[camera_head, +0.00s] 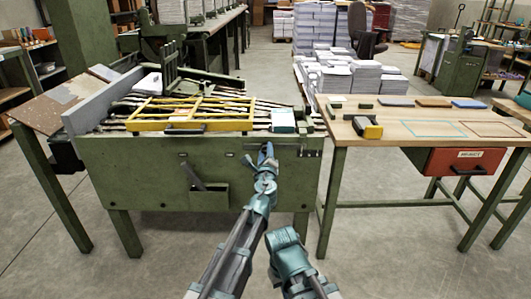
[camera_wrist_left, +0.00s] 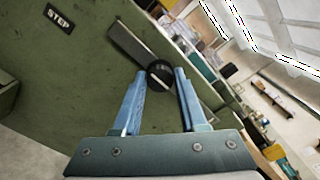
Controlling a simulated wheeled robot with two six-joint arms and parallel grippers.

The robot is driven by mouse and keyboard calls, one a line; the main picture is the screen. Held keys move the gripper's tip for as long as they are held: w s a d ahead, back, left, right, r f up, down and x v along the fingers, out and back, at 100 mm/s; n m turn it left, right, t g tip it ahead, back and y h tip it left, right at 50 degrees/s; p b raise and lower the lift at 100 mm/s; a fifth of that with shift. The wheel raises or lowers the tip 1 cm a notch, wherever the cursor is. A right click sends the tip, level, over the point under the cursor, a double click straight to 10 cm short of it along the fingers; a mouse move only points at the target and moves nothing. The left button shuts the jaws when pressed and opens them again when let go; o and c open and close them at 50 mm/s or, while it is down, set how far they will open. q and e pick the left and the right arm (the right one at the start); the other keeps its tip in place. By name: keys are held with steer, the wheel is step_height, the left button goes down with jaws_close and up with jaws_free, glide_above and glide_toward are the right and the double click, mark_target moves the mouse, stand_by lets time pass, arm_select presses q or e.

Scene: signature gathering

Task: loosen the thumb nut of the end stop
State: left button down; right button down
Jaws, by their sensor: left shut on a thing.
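The thumb nut (camera_wrist_left: 158,75) is a round black knob with a pale mark, seen in the left wrist view. It sits on a grey metal bar (camera_wrist_left: 136,45) against the green front panel (camera_wrist_left: 60,80). The bar runs slantwise behind the knob; I cannot tell which part of it is the end stop. My left gripper (camera_wrist_left: 158,82) is shut on the thumb nut, one blue finger on each side. In the head view my left gripper (camera_head: 266,152) is at the upper right of the green machine's front and hides the nut. My right gripper's fingers do not show.
A yellow frame (camera_head: 190,126) lies on the green machine (camera_head: 140,165). A lever and pocket (camera_head: 208,193) project from its front. A wooden table (camera_head: 390,125) with a red drawer (camera_head: 462,161) stands at right.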

arm_select(q)
steer(key=n, duration=0.8)
steer(key=shift+n, duration=0.3)
steer(key=n, duration=0.4)
steer(key=shift+f, duration=0.1)
steer(key=shift+n, duration=2.5)
steer(key=shift+c, duration=2.2)
jaws_free()
steer(key=shift+s, duration=0.1)
